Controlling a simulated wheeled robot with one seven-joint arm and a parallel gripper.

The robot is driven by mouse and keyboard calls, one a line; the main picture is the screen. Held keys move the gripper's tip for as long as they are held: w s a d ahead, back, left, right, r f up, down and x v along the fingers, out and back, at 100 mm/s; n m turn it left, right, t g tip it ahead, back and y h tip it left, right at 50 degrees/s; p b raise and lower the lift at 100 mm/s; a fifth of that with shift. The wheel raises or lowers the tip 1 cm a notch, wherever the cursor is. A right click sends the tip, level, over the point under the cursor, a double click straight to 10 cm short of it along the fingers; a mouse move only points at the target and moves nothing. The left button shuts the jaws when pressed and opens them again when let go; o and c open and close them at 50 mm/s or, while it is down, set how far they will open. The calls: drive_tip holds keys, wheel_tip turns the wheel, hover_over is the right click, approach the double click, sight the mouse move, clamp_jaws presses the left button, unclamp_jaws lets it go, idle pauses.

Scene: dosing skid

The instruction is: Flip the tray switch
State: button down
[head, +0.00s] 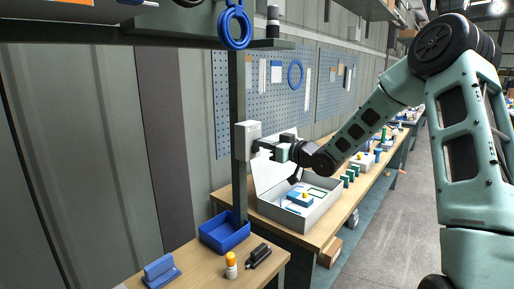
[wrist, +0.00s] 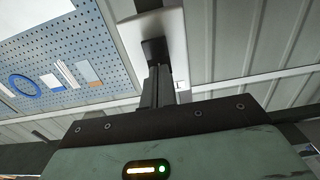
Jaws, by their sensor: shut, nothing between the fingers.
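The switch is a white box (head: 246,133) mounted on a dark upright post, left of centre in the head view. In the wrist view its white plate (wrist: 177,35) is at the top centre, with a dark piece at its middle. My gripper (head: 259,146) is at the right side of the box, with its fingers pointing at it. In the wrist view my gripper (wrist: 156,85) is shut and empty, its fingertips in front of the plate. I cannot tell whether the fingertips touch the switch. The head view does not clearly show the switch's position.
A blue bin (head: 224,238) stands on the bench at the post's foot, near an orange-capped bottle (head: 231,268) and a blue holder (head: 160,272). An open white case (head: 290,215) lies below my arm. A pegboard (head: 225,100) is behind.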

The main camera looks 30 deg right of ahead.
drive_tip(key=shift+w+a, duration=0.1)
drive_tip(key=shift+w, duration=0.15)
idle(0.6)
drive_tip(key=p+v, duration=0.1)
drive_tip(key=v, duration=0.6)
idle(0.4)
idle(0.3)
drive_tip(key=s+a+f+n+g+h+b, duration=0.1)
drive_tip(key=s+a+f+g, duration=0.2)
drive_tip(key=a, duration=0.4)
drive_tip(key=s+a+f+g+h+b, duration=0.1)
drive_tip(key=a+f+g, duration=0.1)
drive_tip(key=a+f, duration=0.35)
drive_tip(key=s+a+f+n+g+b, duration=0.1)
drive_tip(key=s+a+f+g+b, duration=0.15)
drive_tip(key=a, duration=0.55)
drive_tip(key=s+a+f+g+h, duration=0.1)
drive_tip(key=s+a+g, duration=0.2)
drive_tip(key=s, duration=0.6)
drive_tip(key=s+a+f+n+g+h+b, duration=0.1)
drive_tip(key=s+a+f+g, duration=0.1)
drive_tip(key=s, duration=0.8)
drive_tip(key=s+a+f+g+h+b, duration=0.1)
drive_tip(key=s+a+g, duration=0.3)
drive_tip(key=s, duration=0.6)
drive_tip(key=shift+s+a+f+n+h, duration=0.15)
drive_tip(key=shift+a+f+n+h, duration=0.2)
drive_tip(key=shift+f, duration=0.25)
